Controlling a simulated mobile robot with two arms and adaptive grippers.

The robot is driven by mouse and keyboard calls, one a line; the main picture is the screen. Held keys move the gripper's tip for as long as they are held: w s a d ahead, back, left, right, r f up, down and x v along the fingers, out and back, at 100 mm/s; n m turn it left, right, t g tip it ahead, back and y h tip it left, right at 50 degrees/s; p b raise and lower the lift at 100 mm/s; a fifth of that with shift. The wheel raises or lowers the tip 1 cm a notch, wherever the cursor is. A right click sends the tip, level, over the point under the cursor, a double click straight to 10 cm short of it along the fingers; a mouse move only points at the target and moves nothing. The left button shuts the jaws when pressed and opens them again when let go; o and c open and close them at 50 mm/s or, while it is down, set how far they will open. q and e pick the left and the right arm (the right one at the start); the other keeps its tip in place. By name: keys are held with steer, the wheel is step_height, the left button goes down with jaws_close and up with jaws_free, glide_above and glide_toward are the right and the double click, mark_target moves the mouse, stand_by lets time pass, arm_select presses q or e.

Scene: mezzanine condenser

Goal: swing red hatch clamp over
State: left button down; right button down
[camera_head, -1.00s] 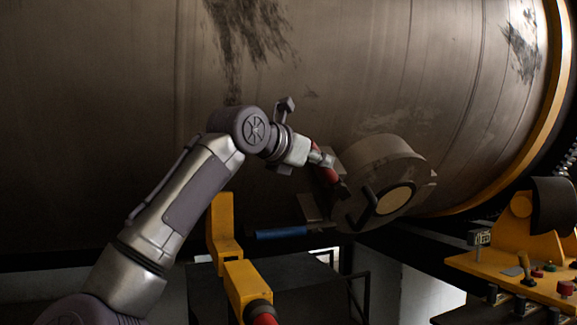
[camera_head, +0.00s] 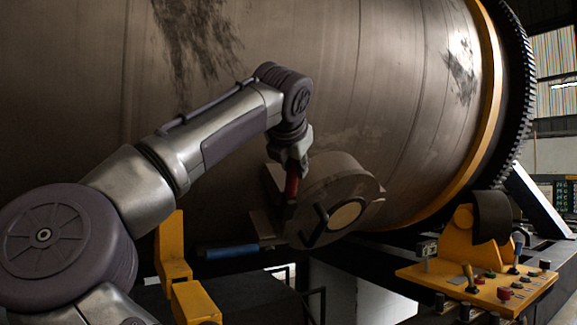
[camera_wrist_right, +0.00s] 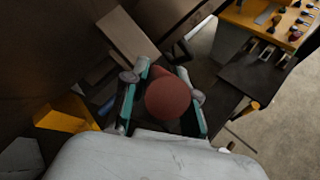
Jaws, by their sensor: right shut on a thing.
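The red clamp handle (camera_head: 291,186) stands nearly upright at the left side of the round grey hatch (camera_head: 352,172) on the big drum. My right gripper (camera_head: 291,166) comes down on it from above and is shut around its upper end. In the wrist view the handle's round red end (camera_wrist_right: 168,98) sits between the two teal-edged fingers of the gripper (camera_wrist_right: 163,110). The hatch has a tan disc (camera_head: 347,215) and a black bar handle (camera_head: 316,225) on its face. The clamp's lower end is hard to make out. My left gripper is not in view.
A blue handle (camera_head: 231,252) sticks out left below the hatch. A yellow bracket (camera_head: 172,250) stands left of it. A yellow control panel (camera_head: 470,285) with knobs and levers is at lower right. The drum (camera_head: 300,60) fills the background closely.

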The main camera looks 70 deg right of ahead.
steer(key=shift+r, duration=0.15)
steer(key=c, duration=0.9)
jaws_free()
steer(key=shift+s, duration=0.15)
steer(key=v, duration=1.1)
steer(key=shift+a+r, duration=0.2)
steer(key=shift+a, duration=0.15)
steer(key=shift+s, duration=0.1)
